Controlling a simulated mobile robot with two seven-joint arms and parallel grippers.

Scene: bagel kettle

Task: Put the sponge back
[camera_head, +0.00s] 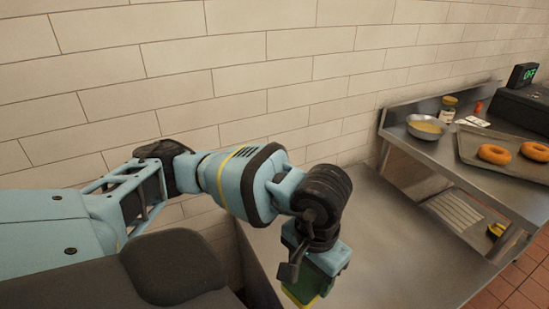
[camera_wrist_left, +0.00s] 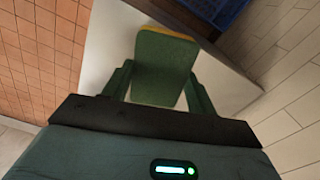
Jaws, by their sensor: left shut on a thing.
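My left gripper (camera_head: 311,281) points down over the grey metal counter (camera_head: 385,250), low in the head view. It is shut on a green sponge with a yellow layer (camera_head: 298,291); the lower part of the sponge is cut off by the frame edge. In the left wrist view the sponge (camera_wrist_left: 163,68) sits between the two fingers (camera_wrist_left: 160,88), its green face to the camera and its yellow edge at the far end. I cannot tell how far the sponge is above the counter. My right gripper is not in view.
To the right a raised metal shelf (camera_head: 455,165) holds a bowl (camera_head: 426,128), a jar (camera_head: 448,109) and a tray (camera_head: 475,153) with bagels (camera_head: 494,153). A slotted rack (camera_head: 455,212) lies below it. A tiled wall stands behind. A blue object (camera_wrist_left: 208,10) shows in the wrist view.

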